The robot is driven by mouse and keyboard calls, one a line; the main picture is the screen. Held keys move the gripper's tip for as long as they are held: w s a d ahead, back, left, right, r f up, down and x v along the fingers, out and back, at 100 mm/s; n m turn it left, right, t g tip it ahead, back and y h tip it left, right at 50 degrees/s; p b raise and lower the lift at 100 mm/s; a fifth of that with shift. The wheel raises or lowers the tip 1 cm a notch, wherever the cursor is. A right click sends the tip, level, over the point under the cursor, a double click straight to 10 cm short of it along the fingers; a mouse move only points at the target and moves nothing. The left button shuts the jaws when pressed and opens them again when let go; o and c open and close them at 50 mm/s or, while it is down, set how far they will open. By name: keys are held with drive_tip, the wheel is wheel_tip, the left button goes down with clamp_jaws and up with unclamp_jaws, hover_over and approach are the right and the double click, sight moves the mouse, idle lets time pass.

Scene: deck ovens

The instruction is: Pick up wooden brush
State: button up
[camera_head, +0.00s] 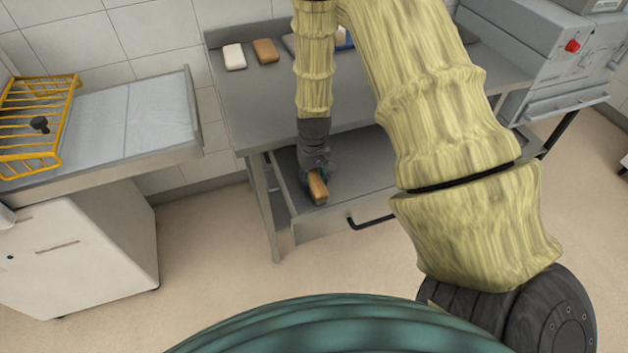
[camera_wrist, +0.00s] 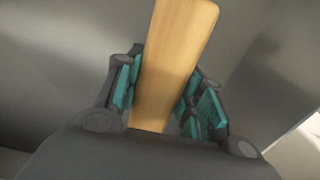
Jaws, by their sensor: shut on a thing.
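The wooden brush (camera_head: 318,187) is a light brown wooden block, held at my gripper (camera_head: 314,172) over the open drawer (camera_head: 345,187) of the grey metal table. In the wrist view the wooden brush (camera_wrist: 172,65) stands lengthwise between the two teal-padded fingers of my gripper (camera_wrist: 165,95). The fingers are shut on it from both sides. Its lower end is hidden behind the gripper's body. I cannot tell whether the brush touches the drawer floor.
A white block (camera_head: 234,56) and a brown block (camera_head: 266,51) lie on the grey table (camera_head: 250,95). The drawer's black handle (camera_head: 372,222) sticks out in front. At left, a yellow rack (camera_head: 38,110) stands on a counter (camera_head: 130,125). A grey machine (camera_head: 540,50) is at right.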

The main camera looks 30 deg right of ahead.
sight(314, 176)
wheel_tip(314, 176, up, 18)
drive_tip(key=b, duration=0.2)
drive_tip(key=shift+b, duration=0.35)
idle(0.4)
